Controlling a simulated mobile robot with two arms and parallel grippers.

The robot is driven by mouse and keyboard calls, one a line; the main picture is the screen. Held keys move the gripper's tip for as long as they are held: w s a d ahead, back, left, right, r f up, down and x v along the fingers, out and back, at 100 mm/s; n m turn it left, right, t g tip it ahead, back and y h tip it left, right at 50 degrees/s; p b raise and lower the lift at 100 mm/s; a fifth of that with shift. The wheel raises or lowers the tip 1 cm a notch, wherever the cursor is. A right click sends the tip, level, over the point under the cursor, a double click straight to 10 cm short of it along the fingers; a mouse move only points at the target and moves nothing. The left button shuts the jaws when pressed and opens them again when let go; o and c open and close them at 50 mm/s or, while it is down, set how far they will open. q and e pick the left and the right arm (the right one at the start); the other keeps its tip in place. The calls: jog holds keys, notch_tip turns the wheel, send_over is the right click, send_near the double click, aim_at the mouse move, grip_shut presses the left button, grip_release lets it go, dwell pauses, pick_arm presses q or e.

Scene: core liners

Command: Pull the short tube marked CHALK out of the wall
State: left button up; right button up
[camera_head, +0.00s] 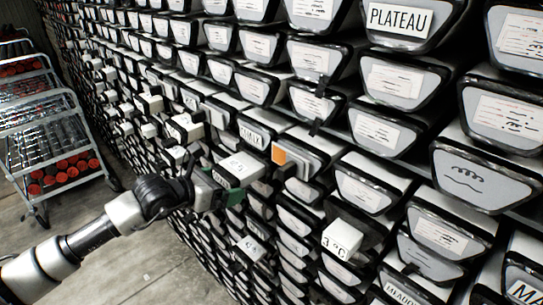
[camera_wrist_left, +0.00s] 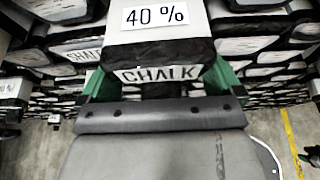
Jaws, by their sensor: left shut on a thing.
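The tube marked CHALK (camera_wrist_left: 160,75) is straight ahead in the left wrist view, with a white "40 %" label on its pale top. In the head view this tube (camera_head: 240,166) sticks out of the wall with its pale top showing. My left gripper (camera_head: 222,190) is shut on its front end. In the left wrist view its green fingers (camera_wrist_left: 155,88) stand on either side of the tube's end. The tube's rear is hidden in the wall. Another end marked CHALK (camera_wrist_left: 84,55) shows to the left in the wrist view.
The wall holds dense rows of tube ends, one marked PLATEAU (camera_head: 399,18). A tube with an orange square (camera_head: 279,154) and a "3°C" block (camera_head: 342,239) stick out to the right. A metal cart (camera_head: 45,125) with red-ended items stands left on open floor (camera_head: 120,262).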

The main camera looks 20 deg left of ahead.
pick_arm(q)
jog(key=shift+s+a, duration=0.2)
jog(key=shift+s, duration=0.45)
jog(key=shift+s+a, duration=0.2)
jog(key=shift+s, duration=0.35)
jog(key=shift+s+a, duration=0.2)
jog(key=shift+s, duration=0.35)
jog(key=s+a+p, duration=0.3)
jog(key=s, duration=0.6)
jog(key=shift+a+p, duration=0.3)
jog(key=shift+p, duration=0.1)
jog(key=shift+s+a, duration=0.15)
jog(key=shift+s, duration=0.15)
pick_arm(e)
jog(key=r, duration=0.1)
jog(key=d+r, duration=0.1)
jog(key=w+r, duration=0.1)
jog(key=shift+d+r, duration=0.15)
jog(key=shift+r, duration=0.15)
